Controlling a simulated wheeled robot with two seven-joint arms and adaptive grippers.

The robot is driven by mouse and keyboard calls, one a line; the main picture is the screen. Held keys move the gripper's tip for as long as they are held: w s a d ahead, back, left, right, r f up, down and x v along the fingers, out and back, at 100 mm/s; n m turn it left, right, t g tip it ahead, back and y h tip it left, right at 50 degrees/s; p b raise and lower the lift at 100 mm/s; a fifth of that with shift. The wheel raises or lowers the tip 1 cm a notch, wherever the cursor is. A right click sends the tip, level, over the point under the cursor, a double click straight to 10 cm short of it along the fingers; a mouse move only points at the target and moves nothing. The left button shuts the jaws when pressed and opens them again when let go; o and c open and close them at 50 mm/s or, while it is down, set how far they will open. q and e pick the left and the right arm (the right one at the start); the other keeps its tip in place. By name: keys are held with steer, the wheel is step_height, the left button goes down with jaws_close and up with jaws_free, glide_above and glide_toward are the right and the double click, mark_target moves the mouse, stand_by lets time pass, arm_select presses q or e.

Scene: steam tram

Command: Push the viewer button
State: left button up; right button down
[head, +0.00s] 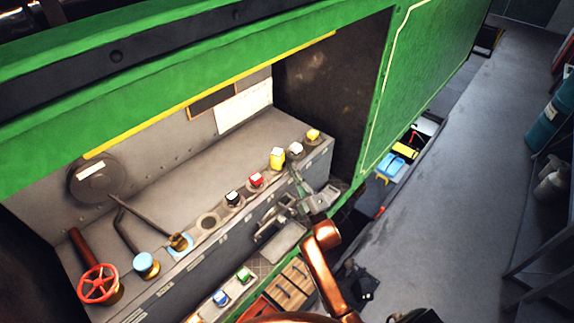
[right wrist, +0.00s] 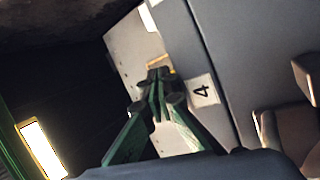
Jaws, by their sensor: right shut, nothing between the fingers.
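A row of buttons and knobs runs along the grey console (head: 232,150) in the head view. From right to left there are a yellow button (head: 313,134), a white-topped one (head: 296,149), a taller yellow one (head: 277,157), a red one (head: 256,180) and a black one (head: 233,198). I cannot read which is the viewer button. My right gripper (head: 294,172) is shut and empty, its fingertips close to the console edge below the white-topped and tall yellow buttons.
A red valve wheel (head: 99,284) and a blue-topped knob (head: 146,264) are at the console's left. Below are a shelf with a green button (head: 243,274) and a blue one (head: 220,297). A green wall (head: 425,75) bounds the console's right; grey floor (head: 445,175) lies beyond.

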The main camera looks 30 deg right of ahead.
steer(key=shift+w+a+f, duration=0.1)
steer(key=shift+w+a, duration=0.25)
steer(key=shift+a, duration=0.15)
stand_by(0.8)
steer(key=shift+f, duration=0.1)
steer(key=shift+s+d+f, duration=0.15)
steer(key=shift+s+d, duration=0.05)
steer(key=shift+d, duration=0.05)
steer(key=shift+s+d, duration=0.35)
steer(key=shift+d, duration=0.15)
steer(key=s+d+p, duration=0.1)
steer(key=s+d, duration=0.3)
steer(key=shift+s+r, duration=0.2)
steer(key=shift+s, duration=0.05)
